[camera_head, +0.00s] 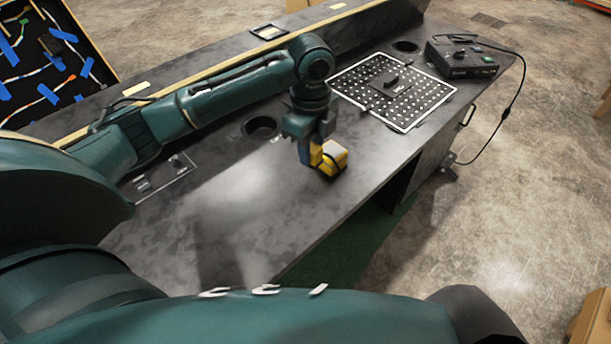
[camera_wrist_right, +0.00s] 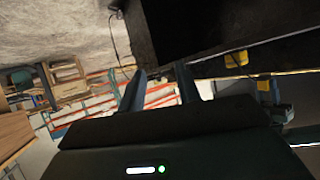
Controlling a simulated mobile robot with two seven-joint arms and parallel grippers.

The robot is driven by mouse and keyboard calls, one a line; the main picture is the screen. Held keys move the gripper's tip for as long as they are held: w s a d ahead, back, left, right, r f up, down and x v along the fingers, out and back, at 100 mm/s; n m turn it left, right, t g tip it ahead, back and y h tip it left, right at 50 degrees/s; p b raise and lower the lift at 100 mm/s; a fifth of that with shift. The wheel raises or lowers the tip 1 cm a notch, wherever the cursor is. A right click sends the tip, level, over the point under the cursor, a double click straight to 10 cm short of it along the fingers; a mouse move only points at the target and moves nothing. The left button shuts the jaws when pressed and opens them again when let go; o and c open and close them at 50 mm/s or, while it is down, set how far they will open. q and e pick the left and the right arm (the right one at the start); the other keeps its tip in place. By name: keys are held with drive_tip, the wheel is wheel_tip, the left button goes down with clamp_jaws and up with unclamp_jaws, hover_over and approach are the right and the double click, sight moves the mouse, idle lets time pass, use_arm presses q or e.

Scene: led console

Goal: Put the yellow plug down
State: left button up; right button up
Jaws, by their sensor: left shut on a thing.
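The yellow plug (camera_head: 335,158) is a small yellow block in the head view, over the dark bench near its front edge. My left gripper (camera_head: 316,156) points down and is shut on it. The plug sits low, close to the bench top; I cannot tell whether it touches. The gripper hides part of its left side. My right gripper (camera_wrist_right: 161,78) shows in the right wrist view with its two fingers apart and nothing between them. A yellow patch (camera_wrist_right: 236,60) also shows there, too small to identify surely.
The dark bench (camera_head: 240,215) is clear in front and left of the plug. A round hole (camera_head: 261,127) lies behind left. A white-dotted perforated panel (camera_head: 420,103) and a black control box (camera_head: 462,60) with a cable are farther right. A wire board (camera_head: 45,50) stands at the upper left.

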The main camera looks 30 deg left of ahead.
use_arm(q)
drive_tip(key=f+m+p, duration=0.1)
drive_tip(key=f+m, duration=0.2)
drive_tip(key=w+a+f+m+p, duration=0.1)
drive_tip(key=f+m, duration=0.2)
drive_tip(key=m, duration=0.1)
drive_tip(key=a+f+m+p, duration=0.1)
drive_tip(key=f+m, duration=0.2)
drive_tip(key=shift+w+f+m, duration=0.15)
drive_tip(key=shift+f+m, duration=0.1)
drive_tip(key=shift+m, duration=0.05)
use_arm(e)
drive_tip(key=shift+d+r+g, duration=0.1)
drive_tip(key=shift+r+g, duration=0.3)
drive_tip(key=shift+r, duration=0.15)
use_arm(q)
drive_tip(key=shift+f, duration=0.2)
drive_tip(key=o, duration=1)
use_arm(e)
drive_tip(key=shift+s, duration=0.1)
